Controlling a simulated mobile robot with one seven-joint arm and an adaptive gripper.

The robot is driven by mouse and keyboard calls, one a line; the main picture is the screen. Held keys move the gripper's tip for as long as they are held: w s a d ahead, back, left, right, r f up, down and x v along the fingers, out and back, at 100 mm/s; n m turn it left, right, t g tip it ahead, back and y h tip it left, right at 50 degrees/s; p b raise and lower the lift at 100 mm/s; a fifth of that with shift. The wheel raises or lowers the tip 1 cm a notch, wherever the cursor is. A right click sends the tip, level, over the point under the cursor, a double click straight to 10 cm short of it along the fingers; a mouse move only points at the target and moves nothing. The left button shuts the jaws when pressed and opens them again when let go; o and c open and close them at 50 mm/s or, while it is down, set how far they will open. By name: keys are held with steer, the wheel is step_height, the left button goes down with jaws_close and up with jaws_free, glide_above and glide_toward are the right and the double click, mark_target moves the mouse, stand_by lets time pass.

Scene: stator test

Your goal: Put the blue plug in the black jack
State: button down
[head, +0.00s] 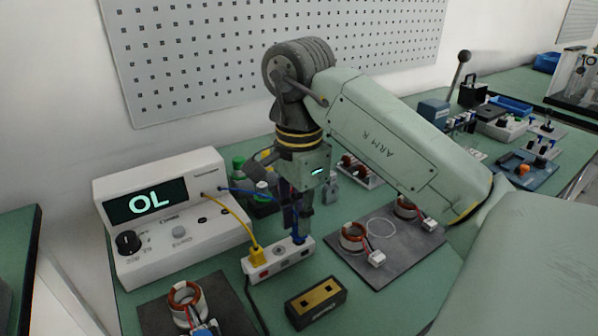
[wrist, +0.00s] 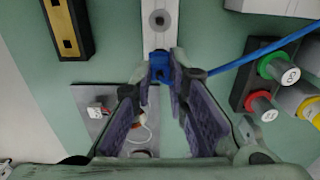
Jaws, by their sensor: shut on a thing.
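My gripper (head: 297,222) points down over the right end of the white jack strip (head: 270,271). It is shut on the blue plug (wrist: 160,68), which sits between the fingertips in the wrist view. The blue plug (head: 300,239) also shows under the fingers in the head view, at the strip's end. A blue lead runs from it to the meter. I cannot tell how deep the plug sits, and the jack under it is hidden. A yellow plug (head: 257,256) stands in the strip's left part. A round grey jack (wrist: 159,19) shows on the strip in the wrist view.
The white meter (head: 175,215) reads OL at the left. A black box with a brass-coloured top (head: 316,303) lies in front of the strip. Dark plates with copper-wound stators (head: 354,237) lie right and front left. Green-capped terminals (head: 262,188) stand behind.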

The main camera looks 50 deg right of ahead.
steer(key=shift+f, duration=0.2)
steer(key=shift+f+b, duration=0.3)
steer(key=shift+b, duration=0.05)
steer(key=c, duration=1.5)
jaws_free()
steer(key=shift+r, duration=0.1)
step_height(320, 180, up, 7)
steer(key=shift+r, duration=0.2)
